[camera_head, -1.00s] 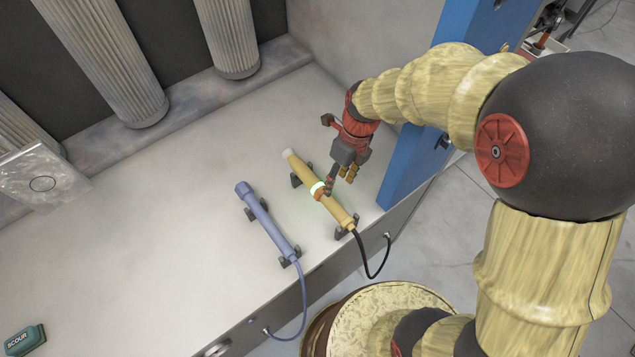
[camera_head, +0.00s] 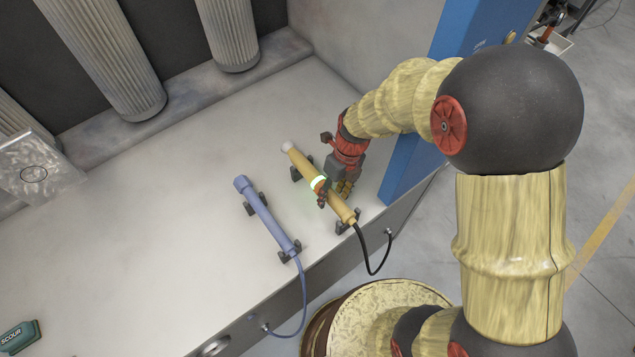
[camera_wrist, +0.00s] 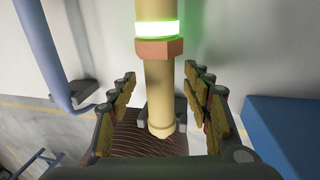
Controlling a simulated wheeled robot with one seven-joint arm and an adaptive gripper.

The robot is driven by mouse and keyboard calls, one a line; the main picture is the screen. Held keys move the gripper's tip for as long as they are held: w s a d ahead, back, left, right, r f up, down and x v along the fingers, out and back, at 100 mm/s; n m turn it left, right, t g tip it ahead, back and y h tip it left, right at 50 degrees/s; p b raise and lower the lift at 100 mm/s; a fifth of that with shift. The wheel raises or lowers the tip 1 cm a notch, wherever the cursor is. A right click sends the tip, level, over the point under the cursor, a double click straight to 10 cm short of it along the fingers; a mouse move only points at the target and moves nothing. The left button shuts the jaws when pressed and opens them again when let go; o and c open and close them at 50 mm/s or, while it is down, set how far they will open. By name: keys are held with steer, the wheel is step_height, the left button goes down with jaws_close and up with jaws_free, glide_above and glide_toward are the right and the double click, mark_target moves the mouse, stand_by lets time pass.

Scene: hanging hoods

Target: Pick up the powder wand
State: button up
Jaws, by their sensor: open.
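A tan wand (camera_head: 342,207) with a glowing green-white ring lies slanted on dark cradles on the bench. A blue wand (camera_head: 267,222) lies beside it to the left, on its own cradles. Which one is the powder wand is not labelled. My gripper (camera_head: 333,193) is open at the tan wand's middle, by the ring. In the wrist view my gripper's fingers (camera_wrist: 160,84) stand on either side of the tan wand (camera_wrist: 158,85), with gaps showing on both sides. The blue wand (camera_wrist: 45,50) is outside the left finger. My gripper partly hides the tan wand in the head view.
A black cable (camera_head: 370,262) and a blue hose (camera_head: 303,300) run from the wands to the bench's front edge. A blue post (camera_head: 412,155) stands close right of my gripper. Pleated filters (camera_head: 228,35) hang at the back. The bench's left part is mostly clear.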

steer(key=shift+r, duration=0.1)
steer(key=shift+c, duration=0.2)
jaws_close()
stand_by(0.5)
